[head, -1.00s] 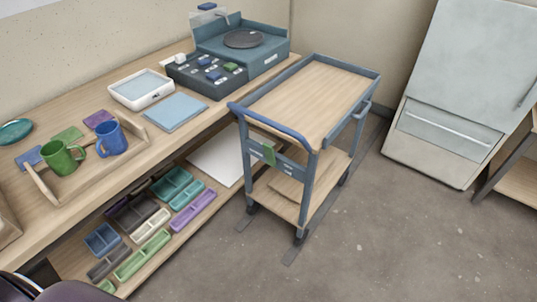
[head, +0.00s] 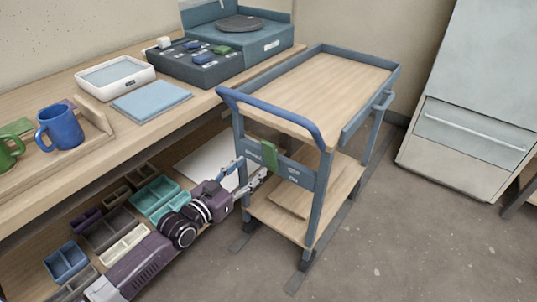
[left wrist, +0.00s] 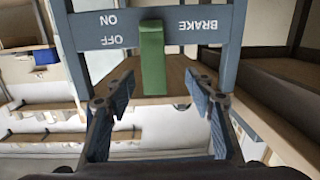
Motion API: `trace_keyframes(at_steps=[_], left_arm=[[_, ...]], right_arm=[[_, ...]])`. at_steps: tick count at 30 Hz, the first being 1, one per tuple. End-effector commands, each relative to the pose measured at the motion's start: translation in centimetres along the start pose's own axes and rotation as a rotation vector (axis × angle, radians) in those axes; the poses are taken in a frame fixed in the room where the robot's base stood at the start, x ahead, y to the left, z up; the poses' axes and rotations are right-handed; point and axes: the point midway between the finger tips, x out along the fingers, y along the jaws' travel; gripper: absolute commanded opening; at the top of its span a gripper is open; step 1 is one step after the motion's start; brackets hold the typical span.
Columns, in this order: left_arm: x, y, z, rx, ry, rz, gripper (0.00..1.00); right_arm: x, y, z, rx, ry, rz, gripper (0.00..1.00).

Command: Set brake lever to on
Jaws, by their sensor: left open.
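The brake lever (head: 269,155) is a green bar on the blue-grey end panel (head: 305,177) of the cart, under its handle. My left gripper (head: 253,172) is close to the panel, just left of and below the lever. In the left wrist view the gripper (left wrist: 160,88) is open, its fingers apart on either side of the lever's line, with no visible contact. My right gripper is out of view.
The cart (head: 332,90) has a raised blue handle (head: 268,112) above my left arm. The workbench (head: 130,160) and shelf trays (head: 157,195) stand close on the left. A pale cabinet (head: 465,120) stands right. Floor in front is clear.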

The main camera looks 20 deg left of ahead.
Motion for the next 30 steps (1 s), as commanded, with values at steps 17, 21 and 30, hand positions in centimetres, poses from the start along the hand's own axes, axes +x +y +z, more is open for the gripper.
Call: trace_keyframes(at_steps=[17, 21, 30], left_arm=[[5.2, 1.3, -3.3, 0.002, 0.068, 0.034, 0.49], [6.9, 1.3, -3.2, 0.003, 0.065, 0.033, 0.49], [7.9, 1.4, -3.4, 0.002, 0.063, 0.034, 0.49]], right_arm=[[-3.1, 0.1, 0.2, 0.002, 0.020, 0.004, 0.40], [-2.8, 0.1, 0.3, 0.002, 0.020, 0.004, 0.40], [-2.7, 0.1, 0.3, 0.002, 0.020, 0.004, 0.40]])
